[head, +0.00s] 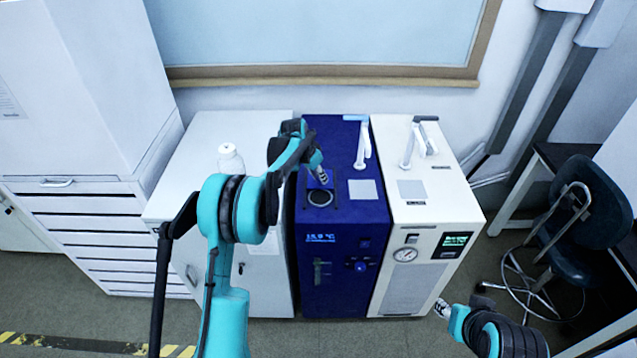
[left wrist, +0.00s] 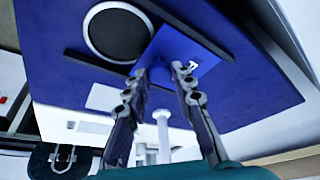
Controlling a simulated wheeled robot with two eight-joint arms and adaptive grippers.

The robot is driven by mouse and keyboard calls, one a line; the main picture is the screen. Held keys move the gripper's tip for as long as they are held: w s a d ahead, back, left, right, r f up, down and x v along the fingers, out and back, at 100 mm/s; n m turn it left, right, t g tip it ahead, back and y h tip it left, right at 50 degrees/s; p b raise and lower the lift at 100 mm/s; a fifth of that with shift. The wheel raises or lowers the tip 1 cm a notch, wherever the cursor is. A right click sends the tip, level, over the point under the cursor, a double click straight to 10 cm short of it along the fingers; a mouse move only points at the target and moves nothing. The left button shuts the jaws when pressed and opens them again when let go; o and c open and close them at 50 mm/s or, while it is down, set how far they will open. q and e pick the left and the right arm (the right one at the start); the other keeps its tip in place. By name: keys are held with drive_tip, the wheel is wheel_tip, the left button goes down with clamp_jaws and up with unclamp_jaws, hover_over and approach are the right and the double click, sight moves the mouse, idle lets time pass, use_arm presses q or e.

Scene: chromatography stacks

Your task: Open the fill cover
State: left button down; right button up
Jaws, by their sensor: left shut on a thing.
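The blue chiller cabinet (head: 345,230) stands in the middle of the head view. On its top is a round fill opening (head: 320,197) with a pale ring and dark inside; it also shows in the left wrist view (left wrist: 118,32). The blue square fill cover (left wrist: 200,48) with a white mark lies beside the opening, between two dark rails, leaving most of it uncovered. My left gripper (left wrist: 160,72) is shut on the cover's near edge; in the head view it (head: 322,176) partly hides the cover. My right gripper (head: 442,308) is at lower right, far from the cover; its fingers are unclear.
A white cabinet with a gauge (head: 405,255) stands right of the chiller. A white bottle (head: 230,160) stands on the white cabinet to the left. White pipes (head: 362,145) rise behind the opening. A dark chair (head: 575,210) is at the right. The floor in front is clear.

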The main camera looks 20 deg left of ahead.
use_arm(q)
drive_tip(key=shift+w+a, duration=0.1)
drive_tip(key=shift+w, duration=0.5)
drive_tip(key=c, duration=1.3)
unclamp_jaws()
drive_tip(key=shift+o, duration=0.2)
drive_tip(key=v, duration=1.2)
